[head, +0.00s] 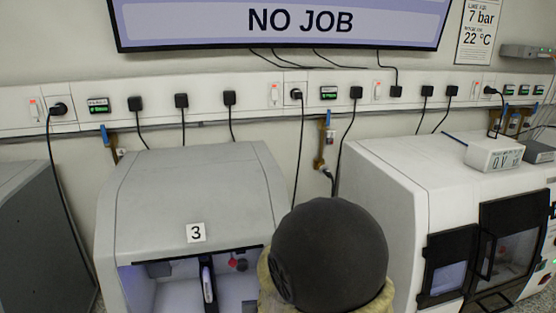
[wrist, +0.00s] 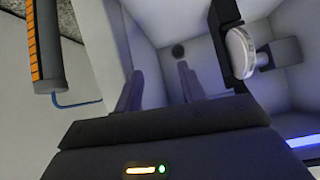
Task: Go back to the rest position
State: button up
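My gripper (wrist: 160,85) shows in the wrist view as two grey fingers standing apart beyond its dark body. I see nothing between them except a dark round spot on a pale wall further off. The fingers appear to point into a white-walled chamber (wrist: 108,50). In the head view my gripper is hidden; my dark rounded arm link covers the bottom centre. The grey machine marked 3 (head: 190,195) stands left of that link, with its lit front opening (head: 160,285) partly in view.
A dark upright bar (wrist: 222,15) with a white rounded piece (wrist: 240,52) stands close at the right. An orange-striped cylinder (wrist: 45,45) is at the left. A white machine (head: 385,200) stands right; a grey cabinet (head: 40,240) stands left. The wall screen (head: 300,20) reads NO JOB.

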jog(key=s+d+m+g+h+b, duration=0.1)
jog(key=s+d+g, duration=0.6)
jog(key=s+d, duration=0.7)
jog(key=d+h+b, duration=0.1)
jog(key=d+b, duration=0.1)
jog(key=d, duration=0.2)
jog(key=shift+s+d+f+m, duration=0.15)
jog(key=shift+s+d+m, duration=0.15)
jog(key=shift+s, duration=0.1)
jog(key=shift+w, duration=0.1)
jog(key=shift+c, duration=0.2)
